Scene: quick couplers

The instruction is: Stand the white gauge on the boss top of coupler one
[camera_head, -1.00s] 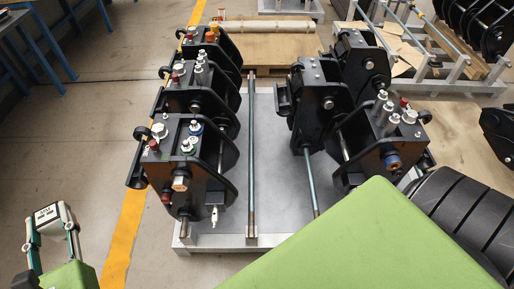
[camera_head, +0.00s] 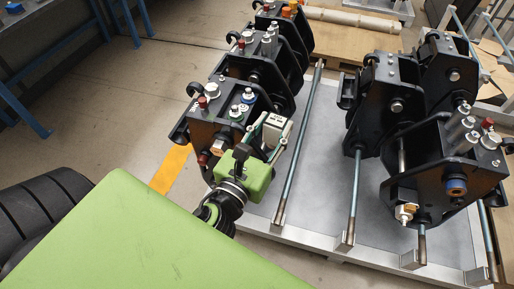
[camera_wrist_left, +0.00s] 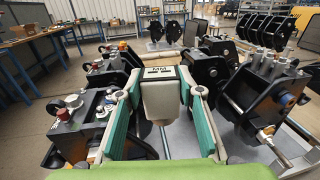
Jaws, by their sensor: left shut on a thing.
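My left gripper (camera_head: 271,138) is shut on the white gauge (camera_head: 275,124), a small upright block. In the left wrist view the gauge (camera_wrist_left: 160,100) sits between the two green-faced fingers of the gripper (camera_wrist_left: 163,90), its dark-marked top showing. The gripper is beside the nearest black coupler of the left row (camera_head: 205,133), at its right side in the head view. That coupler carries bolts and caps on top, including a blue-ringed one. I cannot tell which coupler is coupler one, and its boss top is not clearly identifiable. My right gripper is not in view.
Another group of black couplers (camera_head: 440,168) stands on the right of the grey pallet (camera_head: 300,228). A blue-legged bench (camera_head: 35,85) stands at the left.

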